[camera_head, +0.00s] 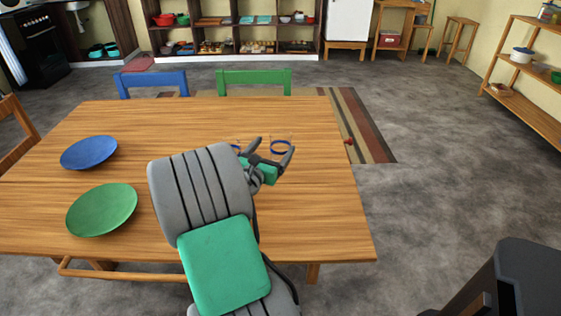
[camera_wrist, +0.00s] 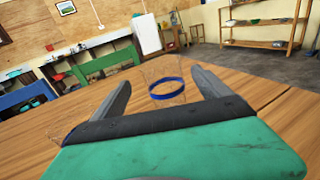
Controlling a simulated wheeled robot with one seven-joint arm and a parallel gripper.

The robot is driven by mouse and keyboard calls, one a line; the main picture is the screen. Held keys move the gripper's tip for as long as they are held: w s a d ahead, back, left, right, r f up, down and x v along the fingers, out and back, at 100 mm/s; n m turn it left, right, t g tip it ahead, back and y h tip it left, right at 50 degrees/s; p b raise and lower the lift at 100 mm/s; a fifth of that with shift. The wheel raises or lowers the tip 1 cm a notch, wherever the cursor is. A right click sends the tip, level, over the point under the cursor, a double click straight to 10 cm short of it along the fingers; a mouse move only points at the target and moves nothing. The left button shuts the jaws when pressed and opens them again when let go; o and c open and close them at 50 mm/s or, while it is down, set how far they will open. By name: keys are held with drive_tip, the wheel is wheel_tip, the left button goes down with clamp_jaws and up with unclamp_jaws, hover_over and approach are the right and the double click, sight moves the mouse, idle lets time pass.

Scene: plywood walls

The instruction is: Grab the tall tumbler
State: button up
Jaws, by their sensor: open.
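A clear glass tumbler with a blue band (camera_head: 281,147) stands upright on the wooden table (camera_head: 330,215). In the wrist view the tumbler (camera_wrist: 166,88) appears between my two fingers, with a gap on each side. I cannot tell how deep it is between them. A second clear glass with a blue band (camera_head: 235,146) stands to its left, partly hidden by my arm. It shows only as a faint outline at the left of the wrist view. My gripper (camera_head: 274,146) is open and empty, low over the table; it also shows in the wrist view (camera_wrist: 162,80).
A blue plate (camera_head: 89,152) and a green plate (camera_head: 102,210) lie at the table's left. A small red item (camera_head: 348,141) is at the right edge. Blue (camera_head: 152,82) and green (camera_head: 254,78) chairs stand behind. The table's right part is clear.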

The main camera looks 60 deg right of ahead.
sight(283, 133)
drive_tip(key=shift+n, duration=0.3)
drive_tip(key=d, duration=0.8)
drive_tip(key=shift+w+r, duration=0.2)
clamp_jaws()
